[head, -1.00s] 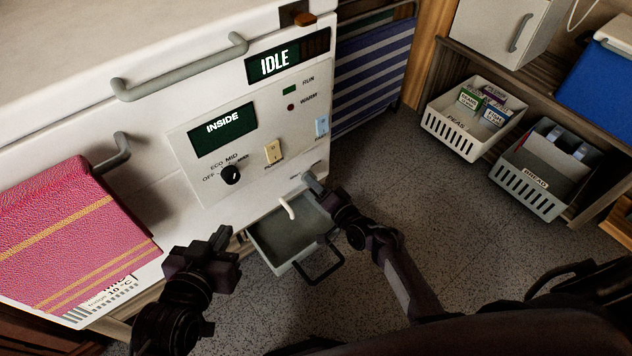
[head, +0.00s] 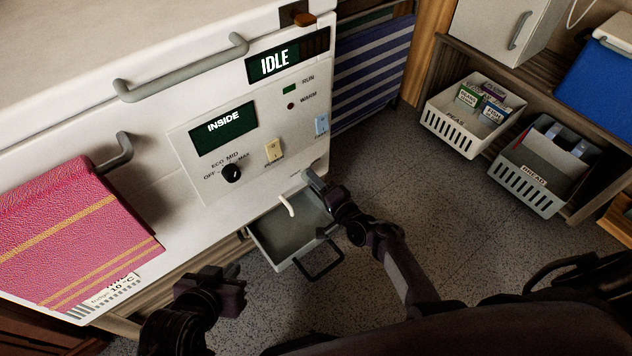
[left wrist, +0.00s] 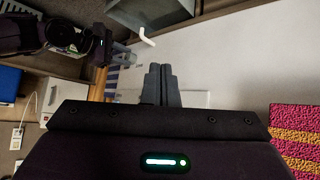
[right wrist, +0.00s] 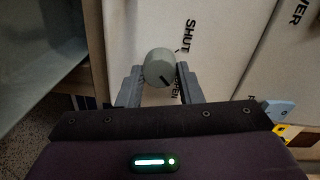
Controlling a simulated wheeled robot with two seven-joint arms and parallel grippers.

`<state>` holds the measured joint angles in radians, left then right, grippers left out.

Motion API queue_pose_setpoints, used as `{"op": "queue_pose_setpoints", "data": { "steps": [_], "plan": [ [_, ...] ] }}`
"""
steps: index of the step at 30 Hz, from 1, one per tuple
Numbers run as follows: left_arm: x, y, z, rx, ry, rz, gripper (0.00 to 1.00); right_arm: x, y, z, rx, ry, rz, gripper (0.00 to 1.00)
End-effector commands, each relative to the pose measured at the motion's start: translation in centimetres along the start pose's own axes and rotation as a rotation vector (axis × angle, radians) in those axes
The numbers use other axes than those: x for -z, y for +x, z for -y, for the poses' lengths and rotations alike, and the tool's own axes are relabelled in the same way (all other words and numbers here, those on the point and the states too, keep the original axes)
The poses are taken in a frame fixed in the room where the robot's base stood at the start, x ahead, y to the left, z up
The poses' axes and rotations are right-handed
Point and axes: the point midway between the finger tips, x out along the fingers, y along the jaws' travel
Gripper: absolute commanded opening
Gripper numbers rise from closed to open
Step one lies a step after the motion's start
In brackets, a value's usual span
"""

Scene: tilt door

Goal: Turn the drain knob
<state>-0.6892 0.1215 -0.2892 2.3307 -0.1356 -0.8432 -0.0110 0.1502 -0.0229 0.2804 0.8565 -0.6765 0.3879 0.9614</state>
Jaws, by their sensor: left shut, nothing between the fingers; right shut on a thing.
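The drain knob (right wrist: 159,66) is a round grey knob on the white freezer front. In the right wrist view my right gripper (right wrist: 159,80) has its fingers on both sides of it, shut on it. A dark pointer line on the knob slants to the lower right. The word SHUT stands up and right of the knob; a partly hidden OPEN is lower right. In the head view my right gripper (head: 318,184) is at the panel's lower right and hides the knob. My left gripper (head: 238,274) is shut and empty, low before the front; its fingers show in the left wrist view (left wrist: 160,84).
A white spout (head: 286,205) hangs over a grey drain pan (head: 275,258) with a black handle, just left of my right gripper. A pink towel (head: 70,235) hangs at the left. The floor between is clear.

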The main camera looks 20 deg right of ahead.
Motion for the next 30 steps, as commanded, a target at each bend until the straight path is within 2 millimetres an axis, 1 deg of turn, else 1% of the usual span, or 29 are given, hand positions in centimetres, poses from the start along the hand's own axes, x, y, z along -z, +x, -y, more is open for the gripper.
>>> {"op": "queue_pose_setpoints", "data": {
  "steps": [1, 2, 6, 7, 14, 18, 19, 26, 27, 30],
  "plan": [
    [0.0, 0.0, 0.0, 0.0, 0.0, 0.0, 0.0, 0.0, -0.1, -0.1, -0.003, 0.002, -0.001, 0.1],
    [0.0, 0.0, 0.0, 0.0, 0.0, 0.0, 0.0, 0.0, -0.1, -0.1, -0.003, 0.001, -0.001, 0.34],
    [0.0, 0.0, 0.0, 0.0, 0.0, 0.0, 0.0, 0.0, -0.1, -0.1, -0.002, 0.001, 0.0, 0.52],
    [0.0, 0.0, 0.0, 0.0, 0.0, 0.0, 0.0, 0.0, -0.1, -0.1, -0.002, 0.001, 0.0, 0.55],
    [0.0, 0.0, 0.0, 0.0, 0.0, -0.002, 0.0, 0.0, 0.0, 0.0, -0.001, 0.0, 0.0, 0.55],
    [-0.1, -0.1, 0.0, 0.0, 0.0, 0.012, 0.0, 0.0, -0.4, 0.0, -0.001, 0.0, 0.0, 0.55],
    [-0.6, -0.2, -0.1, -0.001, -0.001, 0.033, 0.0, 0.0, -0.5, 0.0, -0.001, 0.0, 0.0, 0.55],
    [-5.2, -0.9, -0.4, -0.008, -0.01, 0.242, 0.0, 0.0, -2.6, 0.1, -0.003, -0.001, 0.001, 0.55],
    [-5.7, -1.2, -0.3, -0.006, -0.012, 0.272, 0.0, 0.0, -3.2, 0.1, -0.004, -0.001, 0.0, 0.55],
    [-5.7, -1.6, 0.3, 0.008, -0.018, 0.307, 0.0, 0.1, -5.2, 0.2, -0.004, -0.001, 0.0, 0.55]
  ]
}}
